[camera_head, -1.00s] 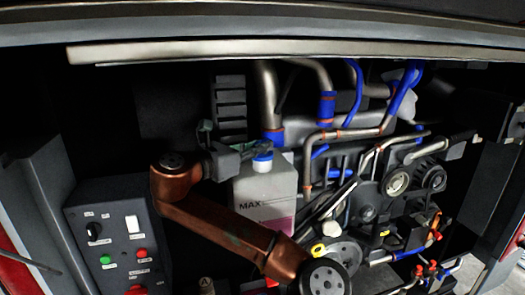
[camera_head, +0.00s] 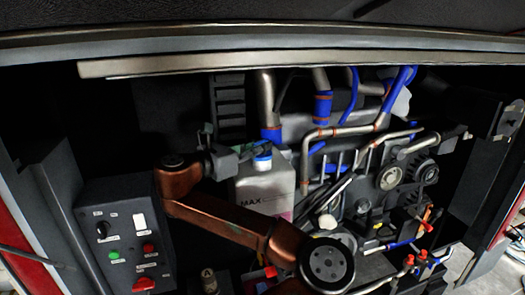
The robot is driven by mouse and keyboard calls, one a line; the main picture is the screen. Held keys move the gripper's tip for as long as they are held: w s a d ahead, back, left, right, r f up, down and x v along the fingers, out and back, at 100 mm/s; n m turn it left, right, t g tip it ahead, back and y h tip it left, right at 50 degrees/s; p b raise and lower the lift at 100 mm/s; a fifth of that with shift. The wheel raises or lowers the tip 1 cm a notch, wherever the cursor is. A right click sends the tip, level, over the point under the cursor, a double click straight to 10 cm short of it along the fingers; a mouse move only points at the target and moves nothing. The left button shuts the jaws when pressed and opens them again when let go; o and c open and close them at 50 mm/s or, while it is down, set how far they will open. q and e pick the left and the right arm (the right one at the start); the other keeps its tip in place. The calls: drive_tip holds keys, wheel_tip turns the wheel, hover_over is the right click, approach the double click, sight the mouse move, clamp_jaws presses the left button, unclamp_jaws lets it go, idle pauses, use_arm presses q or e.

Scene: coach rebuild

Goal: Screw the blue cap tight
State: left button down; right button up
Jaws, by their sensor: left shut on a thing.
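The blue cap (camera_head: 263,163) sits on top of a translucent white tank (camera_head: 265,188) marked MAX, with pinkish liquid low in it. My left gripper (camera_head: 259,150) is at the cap from behind and the left, shut on it. Its dark fingers hide part of the cap's back. From this angle I cannot tell how far the cap is screwed down. My copper-coloured left arm crosses in front of the tank's lower part and hides it. My right gripper is not in view.
A grey control box (camera_head: 125,235) with buttons and a switch stands at the left. Pipes with blue sleeves (camera_head: 323,105) and engine pulleys (camera_head: 389,177) fill the space right of the tank. A metal rail (camera_head: 250,65) runs across the top of the bay.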

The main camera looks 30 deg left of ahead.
use_arm(q)
drive_tip(key=shift+s+a+r+p, duration=0.1)
drive_tip(key=shift+a+r+p, duration=0.2)
drive_tip(key=shift+p, duration=0.25)
drive_tip(key=shift+d+f+m+h+p, duration=0.15)
drive_tip(key=shift+d+m+h+p, duration=0.2)
drive_tip(key=shift+h+p, duration=0.45)
drive_tip(key=shift+a+f+g+b, duration=0.25)
drive_tip(key=shift+g+b, duration=0.05)
drive_tip(key=shift+b, duration=0.35)
drive_tip(key=shift+d+f+m+h+b, duration=0.15)
drive_tip(key=shift+m+h+b, duration=0.5)
drive_tip(key=shift+h+b, duration=0.25)
drive_tip(key=shift+d, duration=0.1)
drive_tip(key=shift+w+f+g+b, duration=0.15)
drive_tip(key=shift+w+g+b, duration=0.05)
drive_tip(key=shift+g+b, duration=0.25)
drive_tip(key=shift+m+g+h+b, duration=0.35)
drive_tip(key=shift+m+h+b, duration=0.35)
drive_tip(key=shift+h+b, duration=0.4)
drive_tip(key=shift+r+m+g+h+b, duration=0.25)
drive_tip(key=shift+m+g+h+b, duration=0.25)
drive_tip(key=shift+b, duration=0.4)
